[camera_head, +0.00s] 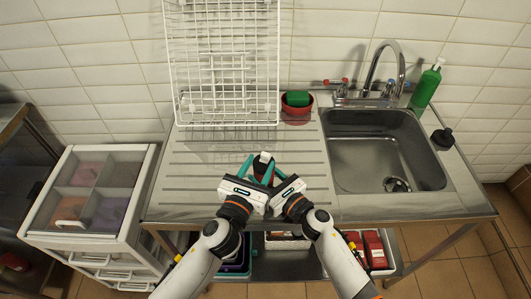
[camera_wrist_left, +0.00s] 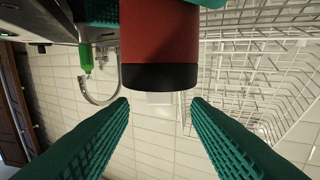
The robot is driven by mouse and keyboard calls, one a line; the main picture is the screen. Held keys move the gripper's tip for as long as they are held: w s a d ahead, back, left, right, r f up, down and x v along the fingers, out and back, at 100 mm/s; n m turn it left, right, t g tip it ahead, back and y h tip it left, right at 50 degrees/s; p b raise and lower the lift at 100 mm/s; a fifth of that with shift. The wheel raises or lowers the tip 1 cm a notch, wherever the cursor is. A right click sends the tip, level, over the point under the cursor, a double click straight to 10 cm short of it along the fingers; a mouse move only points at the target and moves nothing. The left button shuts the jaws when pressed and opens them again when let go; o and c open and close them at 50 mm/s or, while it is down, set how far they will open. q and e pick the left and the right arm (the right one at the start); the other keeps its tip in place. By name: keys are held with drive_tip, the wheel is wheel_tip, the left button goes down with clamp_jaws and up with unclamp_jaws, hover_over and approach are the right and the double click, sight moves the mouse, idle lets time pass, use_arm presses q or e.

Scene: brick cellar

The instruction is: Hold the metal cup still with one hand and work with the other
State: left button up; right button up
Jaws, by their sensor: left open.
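A red cylinder with a black band and a small white knob, seemingly the metal cup (camera_wrist_left: 160,30), shows upside down in the left wrist view. In the head view it stands between my two grippers on the ribbed drainboard, mostly hidden by them. My left gripper (camera_wrist_left: 160,108) is open, its green fingers spread to either side below the cup's lidded end in that view, with a gap visible. My right gripper (camera_head: 275,173) reaches the cup from the right. Its green fingers partly show beside the cup; whether they grip it is hidden.
A white wire rack (camera_head: 226,70) stands behind the grippers. A red bowl with a green sponge (camera_head: 297,99) is beside it. The sink (camera_head: 375,155), faucet (camera_head: 383,65) and green soap bottle (camera_head: 427,86) are right. A white drawer unit (camera_head: 92,195) is left. The drainboard's left part is clear.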

sight(264, 156)
use_arm(q)
drive_tip(key=shift+x, duration=2.35)
clamp_jaws()
